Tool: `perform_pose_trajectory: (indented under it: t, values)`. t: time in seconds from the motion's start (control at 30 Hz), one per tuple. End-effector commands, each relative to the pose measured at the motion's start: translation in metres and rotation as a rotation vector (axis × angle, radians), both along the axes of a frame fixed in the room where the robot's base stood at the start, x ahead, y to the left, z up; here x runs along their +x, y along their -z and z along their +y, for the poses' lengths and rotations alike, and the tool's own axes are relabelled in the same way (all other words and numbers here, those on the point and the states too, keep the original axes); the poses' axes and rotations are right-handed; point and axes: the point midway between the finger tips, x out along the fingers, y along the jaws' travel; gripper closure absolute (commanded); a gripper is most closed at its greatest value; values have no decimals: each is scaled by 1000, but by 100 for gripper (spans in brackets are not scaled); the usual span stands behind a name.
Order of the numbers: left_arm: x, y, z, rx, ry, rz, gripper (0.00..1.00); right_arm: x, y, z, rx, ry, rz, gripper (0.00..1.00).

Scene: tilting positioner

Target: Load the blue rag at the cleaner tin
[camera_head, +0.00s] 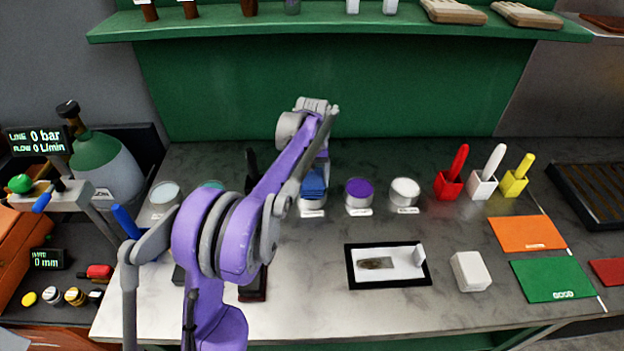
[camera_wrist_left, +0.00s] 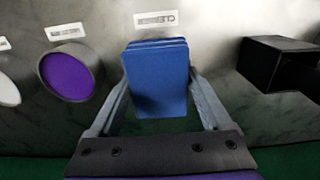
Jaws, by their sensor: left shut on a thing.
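My left gripper (camera_head: 316,168) reaches down over the row of tins and is shut on the blue rag (camera_head: 313,186). In the left wrist view the folded blue rag (camera_wrist_left: 157,72) sits between the two fingers of the left gripper (camera_wrist_left: 157,100). The cleaner tin (camera_head: 312,203) is a pale round tin with a label in front, directly below the rag in the head view. The rag covers its top, so I cannot tell whether they touch. In the left wrist view the rag hides the tin, and only its label shows. My right gripper is not in view.
A purple-filled tin (camera_head: 359,193) and a white-filled tin (camera_head: 404,192) stand to the right of the cleaner tin. A black-framed tray (camera_head: 350,268) and a white block (camera_head: 470,271) lie nearer on the bench. A green shelf (camera_head: 345,29) runs above the back.

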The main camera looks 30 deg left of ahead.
Motion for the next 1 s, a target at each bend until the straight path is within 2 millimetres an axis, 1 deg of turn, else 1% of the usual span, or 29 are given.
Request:
perform_pose_trajectory:
  t: [1.0]
  values:
    - [0,11,0,0,0,0,62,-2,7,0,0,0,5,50]
